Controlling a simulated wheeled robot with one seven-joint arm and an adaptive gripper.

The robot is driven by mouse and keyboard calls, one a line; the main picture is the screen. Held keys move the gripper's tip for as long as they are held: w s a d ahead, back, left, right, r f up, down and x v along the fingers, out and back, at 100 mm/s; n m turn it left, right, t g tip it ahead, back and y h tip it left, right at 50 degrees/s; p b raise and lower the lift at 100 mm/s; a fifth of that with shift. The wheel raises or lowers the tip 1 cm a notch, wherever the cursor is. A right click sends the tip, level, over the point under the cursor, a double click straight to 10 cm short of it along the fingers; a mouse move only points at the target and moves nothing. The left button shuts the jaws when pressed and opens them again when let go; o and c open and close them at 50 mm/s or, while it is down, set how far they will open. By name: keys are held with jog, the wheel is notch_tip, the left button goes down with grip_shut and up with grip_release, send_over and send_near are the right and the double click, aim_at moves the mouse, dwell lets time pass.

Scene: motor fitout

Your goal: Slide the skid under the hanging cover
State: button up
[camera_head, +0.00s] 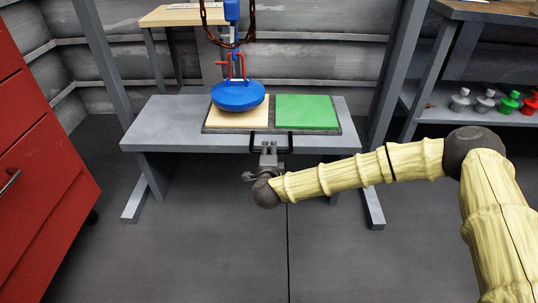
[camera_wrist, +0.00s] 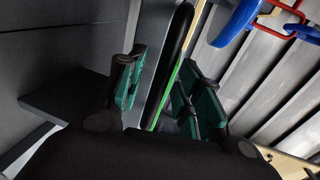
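The skid (camera_head: 208,128) is a dark flat tray on the grey bench, with a cream pad (camera_head: 228,118) on its left and a green pad (camera_head: 307,110) on its right. A black handle (camera_head: 290,146) projects from its front edge. The blue round cover (camera_head: 238,97) hangs from a red shackle, over the cream pad; I cannot tell whether it touches. It also shows in the wrist view (camera_wrist: 237,22). My gripper (camera_head: 268,150) is at the handle. In the wrist view its green-padded fingers (camera_wrist: 163,88) are apart, with a black bar (camera_wrist: 172,65) between them.
The grey bench (camera_head: 170,130) has bare room left of the skid and a narrow strip on the right. Frame posts (camera_head: 400,60) stand on both sides. A red cabinet (camera_head: 35,180) is at left; a shelf with several small objects (camera_head: 485,104) is at right.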

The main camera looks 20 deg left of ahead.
jog(key=shift+w+a, duration=0.1)
jog(key=shift+w, duration=0.2)
grip_shut()
